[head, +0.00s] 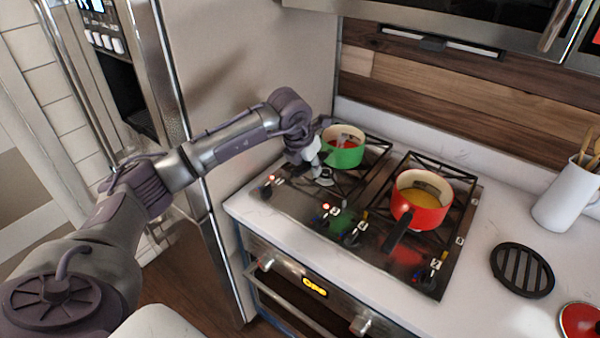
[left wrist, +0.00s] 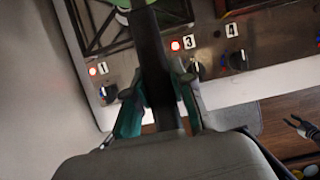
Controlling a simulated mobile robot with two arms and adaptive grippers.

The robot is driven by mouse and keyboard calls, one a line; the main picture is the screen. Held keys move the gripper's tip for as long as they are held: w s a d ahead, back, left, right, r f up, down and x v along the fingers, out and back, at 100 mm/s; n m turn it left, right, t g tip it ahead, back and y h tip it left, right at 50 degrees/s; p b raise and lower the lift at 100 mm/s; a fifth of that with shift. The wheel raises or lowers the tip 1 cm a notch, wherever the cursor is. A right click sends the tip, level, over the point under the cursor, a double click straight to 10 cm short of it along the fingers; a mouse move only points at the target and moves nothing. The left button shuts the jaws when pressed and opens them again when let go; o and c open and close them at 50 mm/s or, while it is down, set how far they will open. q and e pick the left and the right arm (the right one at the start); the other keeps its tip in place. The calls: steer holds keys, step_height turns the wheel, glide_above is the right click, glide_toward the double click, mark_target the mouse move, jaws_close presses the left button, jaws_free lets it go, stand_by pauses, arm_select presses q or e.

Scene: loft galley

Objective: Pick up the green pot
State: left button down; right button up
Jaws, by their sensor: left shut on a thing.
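The green pot (head: 343,147) stands on the back left of the cooktop, with red contents inside. Its dark handle (left wrist: 153,60) runs down the middle of the left wrist view, and a sliver of the green wall shows at the top edge. My left gripper (head: 316,168) is at the near left side of the pot. In the left wrist view its fingers (left wrist: 158,108) are shut on the handle, one on each side. A small dark jointed part at the right edge of that view may be my right gripper (left wrist: 302,128); its jaws are unclear.
A red pot (head: 420,216) with yellow contents sits on the right burners, its dark handle toward the front. A black round trivet (head: 522,270), a red lid (head: 580,322) and a white jug (head: 566,203) stand right. A tall fridge side (head: 220,80) borders the cooktop left.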

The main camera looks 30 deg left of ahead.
arm_select(q)
steer(key=d+r+b, duration=0.2)
steer(key=d+r, duration=0.2)
steer(key=d, duration=0.3)
steer(key=shift+r, duration=0.15)
stand_by(0.4)
stand_by(0.9)
